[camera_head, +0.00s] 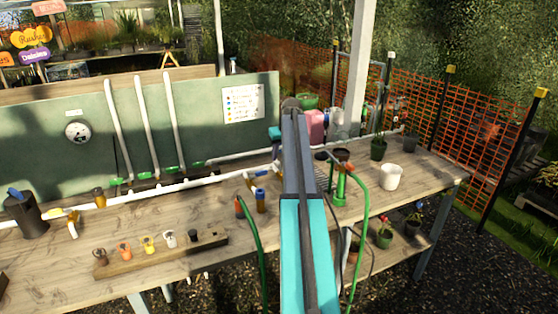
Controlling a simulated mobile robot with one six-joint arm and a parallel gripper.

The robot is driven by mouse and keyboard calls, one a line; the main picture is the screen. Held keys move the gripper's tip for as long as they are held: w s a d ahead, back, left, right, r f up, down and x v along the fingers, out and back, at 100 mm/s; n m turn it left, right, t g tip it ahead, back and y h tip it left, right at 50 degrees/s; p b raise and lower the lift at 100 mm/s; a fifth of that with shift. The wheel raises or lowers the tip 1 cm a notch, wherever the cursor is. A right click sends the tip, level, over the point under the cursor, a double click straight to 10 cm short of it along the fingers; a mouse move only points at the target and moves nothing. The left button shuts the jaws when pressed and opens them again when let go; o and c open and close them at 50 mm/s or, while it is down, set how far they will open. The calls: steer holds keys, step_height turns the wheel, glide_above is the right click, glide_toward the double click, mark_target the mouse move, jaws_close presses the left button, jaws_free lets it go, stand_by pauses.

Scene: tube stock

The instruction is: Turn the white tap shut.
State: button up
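A small white-topped piece (169,238), which looks like the white tap, stands on a wooden strip on the bench at left of centre. It sits between a yellow one (148,244) and a black one (193,237). It is too small to tell how its handle is turned. My arm, with teal and grey links, reaches up the middle of the picture, well right of the white piece. My gripper's fingers cannot be made out; the far end of the arm hides them or they are out of sight.
The wooden bench (300,235) has white pipes (145,190) along its back, below a green panel (190,120) with a round dial (78,131). A green hose (252,240) rises near my arm. A dark can (24,216) stands left; a white pot (391,177) stands right.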

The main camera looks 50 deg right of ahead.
mark_target(278, 163)
steer(key=shift+p+x, duration=0.5)
steer(key=shift+x, duration=1.85)
jaws_close()
steer(key=shift+a, duration=0.1)
